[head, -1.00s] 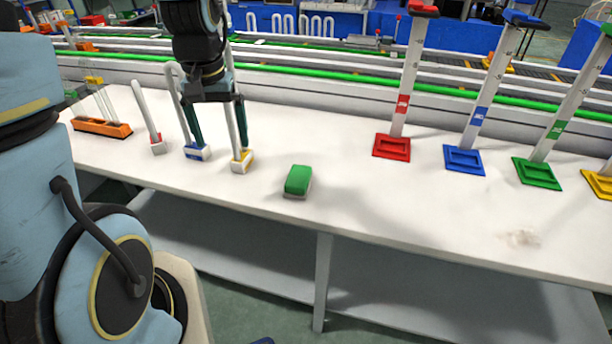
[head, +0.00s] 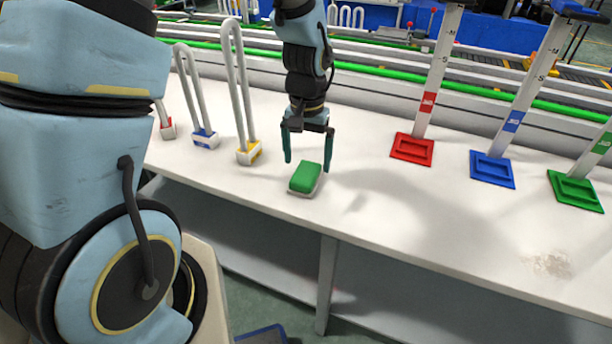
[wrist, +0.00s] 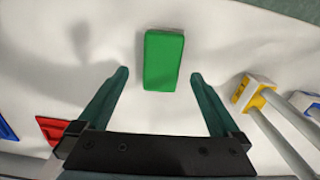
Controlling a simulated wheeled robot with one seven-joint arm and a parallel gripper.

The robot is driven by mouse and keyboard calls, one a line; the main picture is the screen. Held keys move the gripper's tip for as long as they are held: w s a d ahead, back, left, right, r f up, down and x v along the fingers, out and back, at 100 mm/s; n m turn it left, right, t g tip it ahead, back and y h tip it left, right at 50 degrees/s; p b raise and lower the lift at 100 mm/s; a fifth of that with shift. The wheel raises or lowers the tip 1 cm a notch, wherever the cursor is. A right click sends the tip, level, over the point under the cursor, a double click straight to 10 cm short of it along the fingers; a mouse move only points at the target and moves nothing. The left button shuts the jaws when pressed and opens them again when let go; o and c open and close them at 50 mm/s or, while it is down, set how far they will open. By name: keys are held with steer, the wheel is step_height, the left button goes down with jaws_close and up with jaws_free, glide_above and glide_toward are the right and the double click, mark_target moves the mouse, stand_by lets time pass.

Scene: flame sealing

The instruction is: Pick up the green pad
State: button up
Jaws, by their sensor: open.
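The green pad (head: 305,177) lies on the white table near its front edge, with a pale underside showing in the head view. It also shows in the wrist view (wrist: 163,61), upright in the picture and a little beyond the fingertips. My gripper (head: 307,163) is open above and just behind the pad, pointing down. In the wrist view my gripper's two dark green fingers (wrist: 159,74) stand on either side of the pad's line, apart from it, with nothing between them.
To the left stand white looped tubes with a yellow base (head: 249,152), a blue base (head: 205,139) and a red base (head: 168,130). To the right stand tall posts on a red base (head: 412,149), a blue base (head: 492,169) and a green base (head: 575,190).

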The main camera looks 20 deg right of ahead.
mark_target(305, 172)
steer(key=shift+a+f+p, duration=0.2)
steer(key=shift+f+p, duration=0.2)
steer(key=shift+f, duration=1.55)
steer(key=c, duration=1.4)
steer(key=shift+c, duration=0.2)
steer(key=shift+r, duration=0.1)
step_height(305, 172, up, 10)
steer(key=b, duration=0.1)
steer(key=shift+b, duration=0.35)
